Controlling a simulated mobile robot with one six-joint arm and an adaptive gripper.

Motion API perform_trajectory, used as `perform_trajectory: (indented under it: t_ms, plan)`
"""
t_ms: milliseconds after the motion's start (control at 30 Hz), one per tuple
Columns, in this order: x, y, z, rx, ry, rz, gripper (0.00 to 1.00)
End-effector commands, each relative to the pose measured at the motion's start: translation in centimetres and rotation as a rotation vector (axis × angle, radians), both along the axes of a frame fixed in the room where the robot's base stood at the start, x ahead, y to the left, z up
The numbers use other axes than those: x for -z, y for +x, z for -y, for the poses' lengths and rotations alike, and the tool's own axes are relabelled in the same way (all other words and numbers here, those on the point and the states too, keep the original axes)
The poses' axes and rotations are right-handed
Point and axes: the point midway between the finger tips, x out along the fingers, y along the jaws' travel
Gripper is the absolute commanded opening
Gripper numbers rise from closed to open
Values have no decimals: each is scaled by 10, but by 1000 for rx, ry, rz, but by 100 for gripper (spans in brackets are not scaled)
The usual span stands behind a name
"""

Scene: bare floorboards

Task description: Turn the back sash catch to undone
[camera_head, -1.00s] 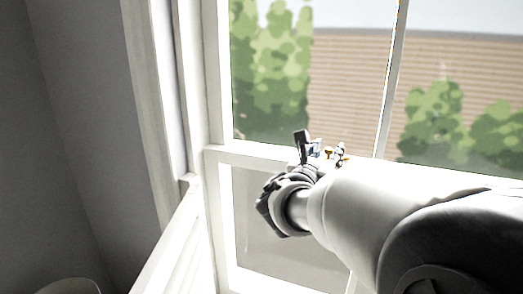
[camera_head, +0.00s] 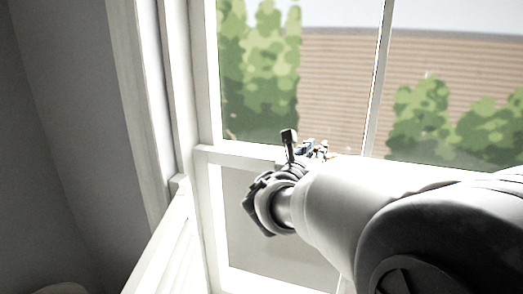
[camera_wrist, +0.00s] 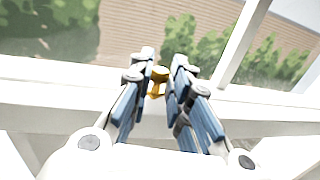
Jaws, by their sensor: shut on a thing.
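A small brass-yellow sash catch (camera_wrist: 157,82) sits on the white meeting rail of the window, in the middle of the wrist view. The blue-and-grey fingers of my gripper (camera_wrist: 164,68) stand on either side of it and are shut on it. In the head view my gripper (camera_head: 314,150) is at the rail, just beyond my forearm. A small yellow bit of the catch (camera_head: 334,156) shows there beside the fingers. The fingers hide much of the catch, and I cannot tell its exact angle. No other catch is in view.
The white meeting rail (camera_head: 230,153) runs across below the upper panes. A vertical glazing bar (camera_head: 379,75) rises to the right of my gripper. The window's side frame (camera_head: 180,90) and a grey wall (camera_head: 70,120) are at the left.

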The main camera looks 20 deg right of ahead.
Motion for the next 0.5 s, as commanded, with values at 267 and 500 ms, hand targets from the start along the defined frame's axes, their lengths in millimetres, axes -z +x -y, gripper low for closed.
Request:
perform_trajectory:
  t_ms: [267, 500]
  plan:
    - [-2, 11, -3, 128, -1, -4, 0]
    - [-2, 25, -4, 315, -1, -4, 0]
